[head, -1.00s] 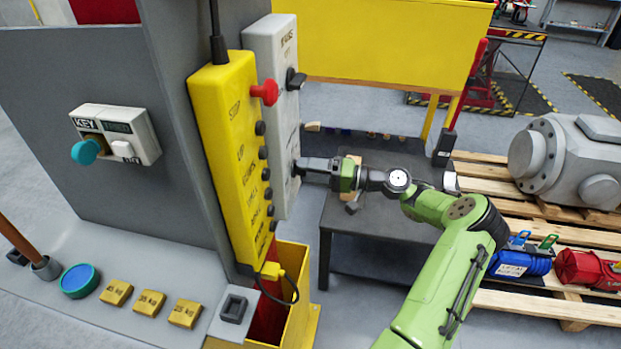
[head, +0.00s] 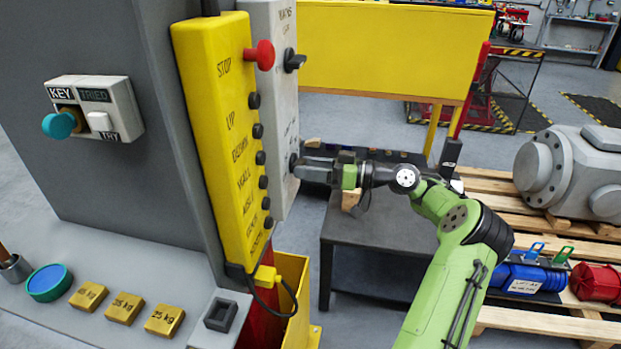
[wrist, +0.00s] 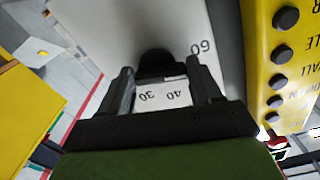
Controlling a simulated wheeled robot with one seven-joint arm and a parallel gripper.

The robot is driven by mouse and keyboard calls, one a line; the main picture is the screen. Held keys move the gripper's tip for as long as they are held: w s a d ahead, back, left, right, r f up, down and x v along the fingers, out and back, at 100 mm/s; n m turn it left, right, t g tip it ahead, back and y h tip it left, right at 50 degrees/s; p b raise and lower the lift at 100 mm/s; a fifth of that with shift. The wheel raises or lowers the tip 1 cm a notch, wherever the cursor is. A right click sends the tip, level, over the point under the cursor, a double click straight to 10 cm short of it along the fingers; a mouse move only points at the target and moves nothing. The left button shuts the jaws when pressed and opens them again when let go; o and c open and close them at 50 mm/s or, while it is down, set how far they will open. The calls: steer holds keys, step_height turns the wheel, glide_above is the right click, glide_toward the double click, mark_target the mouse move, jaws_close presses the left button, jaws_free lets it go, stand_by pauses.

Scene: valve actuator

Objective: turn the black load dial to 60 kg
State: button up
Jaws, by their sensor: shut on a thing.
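The black load dial (wrist: 155,62) sits on the face of the light grey panel (wrist: 100,25). In the wrist view it lies between the two fingers of my gripper (wrist: 159,68), which is shut on it. The printed marks 30 and 40 show upside down between the fingers, and 60 (wrist: 201,47) shows just beyond the right finger. The dial's pointer is not clear to me. In the head view my gripper (head: 304,168) reaches the lower part of the panel (head: 276,110) from the right, and the dial is mostly hidden there.
A yellow pendant (head: 215,130) with a red stop button (head: 262,55) and several black buttons stands close beside the panel. A black switch knob (head: 294,60) sits higher on the panel. A dark table (head: 375,225) is below my gripper. Several yellow weights (head: 123,307) lie on the ledge.

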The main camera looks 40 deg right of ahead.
steer(key=shift+f+n+b, duration=0.25)
steer(key=shift+n+b, duration=0.85)
steer(key=shift+n, duration=0.6)
steer(key=o, duration=1.1)
steer(key=shift+r, duration=0.15)
steer(key=shift+c, duration=0.2)
steer(key=shift+d, duration=0.1)
steer(key=p+v, duration=0.6)
steer(key=v, duration=0.9)
steer(key=shift+s+d, duration=0.25)
